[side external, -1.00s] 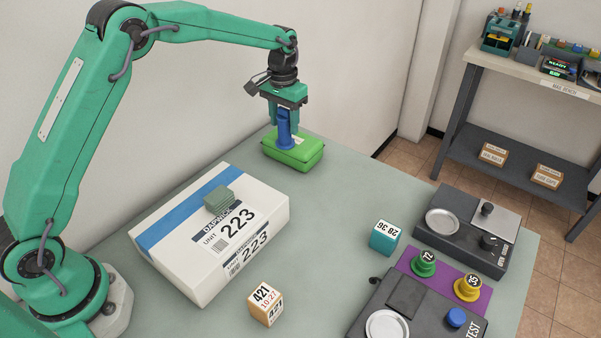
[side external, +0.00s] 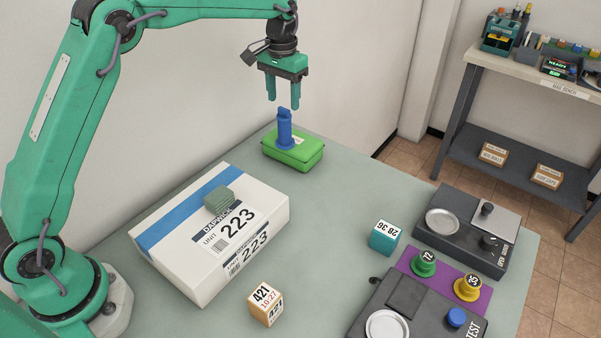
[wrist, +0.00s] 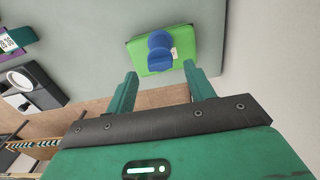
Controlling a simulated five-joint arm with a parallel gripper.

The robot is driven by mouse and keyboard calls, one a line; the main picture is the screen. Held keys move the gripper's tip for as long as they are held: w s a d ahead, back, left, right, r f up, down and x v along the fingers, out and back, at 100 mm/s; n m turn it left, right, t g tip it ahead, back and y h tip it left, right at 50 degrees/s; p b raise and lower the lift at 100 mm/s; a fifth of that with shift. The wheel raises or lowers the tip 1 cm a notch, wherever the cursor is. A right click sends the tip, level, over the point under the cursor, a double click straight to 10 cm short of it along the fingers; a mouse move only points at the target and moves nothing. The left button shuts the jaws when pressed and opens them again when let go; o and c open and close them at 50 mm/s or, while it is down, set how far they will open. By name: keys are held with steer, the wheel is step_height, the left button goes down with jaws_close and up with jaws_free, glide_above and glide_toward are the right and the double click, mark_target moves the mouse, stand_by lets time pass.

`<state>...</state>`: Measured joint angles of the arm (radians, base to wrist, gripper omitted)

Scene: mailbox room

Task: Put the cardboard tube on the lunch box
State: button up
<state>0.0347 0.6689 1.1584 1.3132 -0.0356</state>
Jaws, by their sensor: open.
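A green box (side external: 305,157), the lunch box by its look, lies at the far end of the table. A blue upright piece (side external: 285,132) with a flared base and a knobbed top stands on its lid. It looks more like a stamp than a plain tube, and no other cardboard tube shows. My gripper (side external: 282,102) is open and empty above the blue piece, apart from it. In the wrist view the fingers (wrist: 161,69) stand apart, with the blue piece (wrist: 158,50) on the green box (wrist: 142,64) beyond them.
A large white parcel (side external: 175,255) with a grey-green block (side external: 219,199) on it lies nearer. An orange-edged cube (side external: 265,303), a teal cube (side external: 384,238), grey devices (side external: 465,232) and a purple mat (side external: 440,281) with stamps stand around. A wall is behind the green box.

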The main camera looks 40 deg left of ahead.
steer(key=shift+r, duration=2.65)
steer(key=shift+s+r, duration=0.1)
steer(key=s+a+r+t, duration=0.1)
steer(key=s+r, duration=0.3)
steer(key=s, duration=0.4)
steer(key=s+r+t, duration=0.2)
steer(key=s+r, duration=0.2)
steer(key=s, duration=0.5)
steer(key=s+f+t, duration=0.1)
steer(key=s+f, duration=0.2)
steer(key=s, duration=0.5)
steer(key=s+a+f+t, duration=0.1)
steer(key=s+f, duration=0.2)
steer(key=s, duration=0.6)
steer(key=shift+s+f+t, duration=0.2)
steer(key=shift+f+t, duration=0.1)
